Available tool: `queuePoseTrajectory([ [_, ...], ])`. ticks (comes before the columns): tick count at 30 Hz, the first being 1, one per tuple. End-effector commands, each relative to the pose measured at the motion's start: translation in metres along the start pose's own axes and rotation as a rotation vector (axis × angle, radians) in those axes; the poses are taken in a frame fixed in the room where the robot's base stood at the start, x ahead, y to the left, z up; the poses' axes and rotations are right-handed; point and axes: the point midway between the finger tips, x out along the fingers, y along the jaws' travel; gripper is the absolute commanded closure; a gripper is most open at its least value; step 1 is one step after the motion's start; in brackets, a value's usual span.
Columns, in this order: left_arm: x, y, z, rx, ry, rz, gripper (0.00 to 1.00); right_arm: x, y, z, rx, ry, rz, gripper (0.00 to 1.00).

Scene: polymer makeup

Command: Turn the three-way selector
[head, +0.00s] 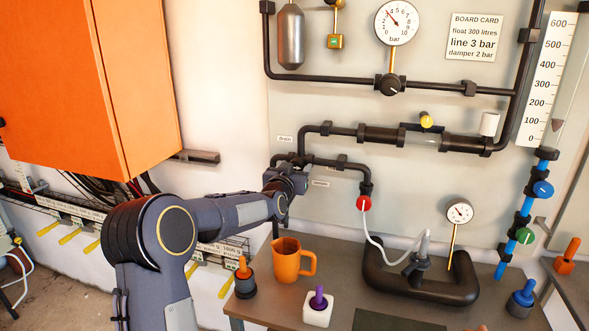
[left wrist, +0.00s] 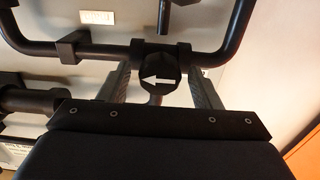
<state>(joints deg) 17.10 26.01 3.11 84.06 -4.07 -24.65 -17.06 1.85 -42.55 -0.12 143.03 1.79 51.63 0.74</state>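The three-way selector (left wrist: 160,78) is a dark round knob with a white arrow, set at a junction of black pipes. In the left wrist view its arrow points left. My left gripper (left wrist: 161,88) is open, with one finger on each side of the knob. A gap shows between the knob and each finger, and I cannot tell how deep the fingers reach around it. In the head view my left gripper (head: 286,180) is at the wall pipes, and the arm hides the knob.
Black pipes (head: 340,163) run along the wall around the gripper. Below is a table (head: 345,284) with an orange mug (head: 289,262), a white block with a purple peg (head: 318,308) and a black curved stand (head: 420,285). An orange cabinet (head: 85,80) hangs at upper left.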

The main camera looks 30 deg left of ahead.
Motion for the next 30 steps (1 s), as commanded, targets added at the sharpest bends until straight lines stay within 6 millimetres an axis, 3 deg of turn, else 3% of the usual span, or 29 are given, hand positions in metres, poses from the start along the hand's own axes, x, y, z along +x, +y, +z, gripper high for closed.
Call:
queuePoseTrajectory([
  [1, 0.000, 0.000, 0.000, 0.000, 0.000, 0.000, 0.49, 0.000, 0.000, 0.000, 0.000, 0.000, 0.000, 0.39],
  [9, 0.000, 0.000, 0.000, 0.000, 0.000, 0.000, 0.83, 0.000, 0.000, 0.000, 0.000, 0.000, 0.000, 0.39],
  [20, 0.000, 0.001, 0.001, 0.068, 0.002, 0.001, 0.83, 0.007, 0.003, 0.004, 0.000, 0.000, 0.000, 0.39],
  [30, 0.000, 0.001, 0.003, 0.328, 0.003, 0.000, 0.83, 0.029, 0.013, 0.014, 0.000, 0.000, 0.000, 0.39],
])
